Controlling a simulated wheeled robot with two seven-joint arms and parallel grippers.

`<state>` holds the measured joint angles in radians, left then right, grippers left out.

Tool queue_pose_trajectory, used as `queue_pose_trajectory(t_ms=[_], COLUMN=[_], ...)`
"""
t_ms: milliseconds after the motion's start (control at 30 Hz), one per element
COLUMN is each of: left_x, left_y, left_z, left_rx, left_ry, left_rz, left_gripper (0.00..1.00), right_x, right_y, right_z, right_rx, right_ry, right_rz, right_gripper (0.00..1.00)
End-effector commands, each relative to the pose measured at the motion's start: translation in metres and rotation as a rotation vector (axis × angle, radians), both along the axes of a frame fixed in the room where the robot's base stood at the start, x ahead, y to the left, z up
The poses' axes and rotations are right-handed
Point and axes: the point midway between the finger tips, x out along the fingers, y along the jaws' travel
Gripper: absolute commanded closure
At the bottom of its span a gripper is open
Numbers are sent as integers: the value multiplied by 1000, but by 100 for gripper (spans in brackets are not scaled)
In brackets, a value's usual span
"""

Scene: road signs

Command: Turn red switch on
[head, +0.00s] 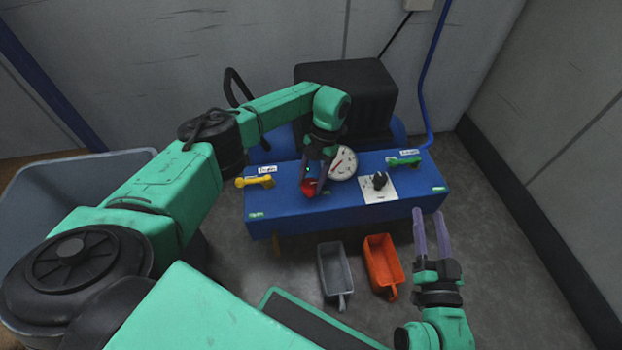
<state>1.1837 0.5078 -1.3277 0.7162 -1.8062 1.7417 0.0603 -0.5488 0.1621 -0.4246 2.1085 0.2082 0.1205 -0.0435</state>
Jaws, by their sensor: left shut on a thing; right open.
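The red switch (309,187) sits on top of the blue console (335,207), left of the middle. My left gripper (314,178) comes down onto it from above and is shut on it. The fingers hide part of the switch, so its exact setting cannot be told. My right gripper (431,234) is open and empty, in front of the console's right end, with its fingers pointing toward the back.
The console also bears a yellow handle (255,181), a round gauge (343,163), a black knob (379,181) on a white plate and a green handle (404,161). A grey scoop (335,270) and an orange scoop (383,262) lie in front. A grey bin (75,172) stands left.

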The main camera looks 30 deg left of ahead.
Motion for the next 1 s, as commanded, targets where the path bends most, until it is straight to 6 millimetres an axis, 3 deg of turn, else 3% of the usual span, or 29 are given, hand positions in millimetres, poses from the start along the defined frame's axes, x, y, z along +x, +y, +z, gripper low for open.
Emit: queue_pose_trajectory(t_ms=[500, 533, 600, 1000], left_x=[0, 0, 0, 1], left_y=[0, 0, 0, 0], left_z=[-1, -1, -1, 3], left_rx=[2, 2, 1, 0], left_ry=[1, 1, 1, -1], left_rz=[-21, -21, -21, -20], left_gripper=[99, 32, 14, 14], right_x=[-2, -2, -1, -1], right_y=[1, 1, 1, 1], right_z=[-2, -1, -1, 1], right_rx=[-1, -1, 0, 1], right_ry=[5, 4, 2, 2], right_rz=[4, 3, 4, 5], right_gripper=[50, 50, 50, 50])
